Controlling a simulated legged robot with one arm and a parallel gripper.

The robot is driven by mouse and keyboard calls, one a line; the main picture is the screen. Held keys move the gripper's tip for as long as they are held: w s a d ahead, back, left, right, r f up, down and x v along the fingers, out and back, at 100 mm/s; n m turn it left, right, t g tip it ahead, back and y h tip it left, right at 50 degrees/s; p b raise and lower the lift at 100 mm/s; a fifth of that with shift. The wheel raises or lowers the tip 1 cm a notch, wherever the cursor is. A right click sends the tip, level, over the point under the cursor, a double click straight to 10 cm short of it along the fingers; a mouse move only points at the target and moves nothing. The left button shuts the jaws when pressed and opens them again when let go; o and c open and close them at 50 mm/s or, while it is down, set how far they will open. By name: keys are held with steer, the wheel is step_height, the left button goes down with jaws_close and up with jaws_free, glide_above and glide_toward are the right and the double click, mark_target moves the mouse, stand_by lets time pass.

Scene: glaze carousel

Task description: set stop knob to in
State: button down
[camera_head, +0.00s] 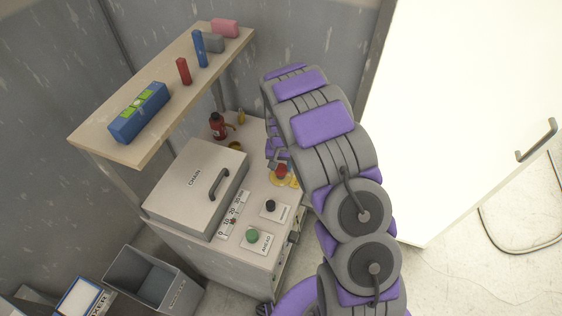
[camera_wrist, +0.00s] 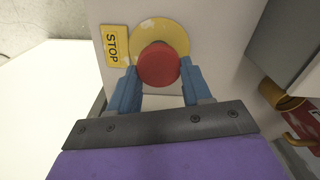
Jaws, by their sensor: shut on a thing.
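The stop knob (camera_wrist: 158,65) is a red round button on a yellow disc (camera_wrist: 176,32), with a yellow STOP label (camera_wrist: 115,45) beside it in the wrist view. In the head view the red knob (camera_head: 281,171) shows near the right edge of the cabinet top, partly behind my arm. My gripper (camera_wrist: 157,80) has its two blue fingers on either side of the knob, shut on it. How far the knob is pressed in cannot be told.
A grey lidded box marked CHAIN (camera_head: 195,178) stands left of the knob. A black knob (camera_head: 270,206) and a green button (camera_head: 252,236) sit nearer the front. A red bottle (camera_head: 217,125) stands behind. A shelf (camera_head: 158,88) with several items overhangs the left. A white panel (camera_head: 450,100) stands right.

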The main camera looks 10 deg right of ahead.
mark_target(281, 167)
steer(key=shift+s+f, duration=0.15)
steer(key=shift+c, duration=2.4)
jaws_free()
steer(key=shift+a, duration=0.1)
step_height(281, 167, up, 17)
steer(key=p, duration=0.3)
steer(key=shift+r, duration=0.2)
steer(key=s+r+n+g, duration=0.1)
steer(key=s+r, duration=0.6)
steer(key=s, duration=0.6)
steer(key=s+r+n, duration=0.1)
steer(key=s+r, duration=0.5)
steer(key=s, duration=0.7)
steer(key=s+n, duration=0.1)
steer(key=s, duration=1.2)
steer(key=shift+s+n+g, duration=0.15)
steer(key=shift+n+g, duration=0.25)
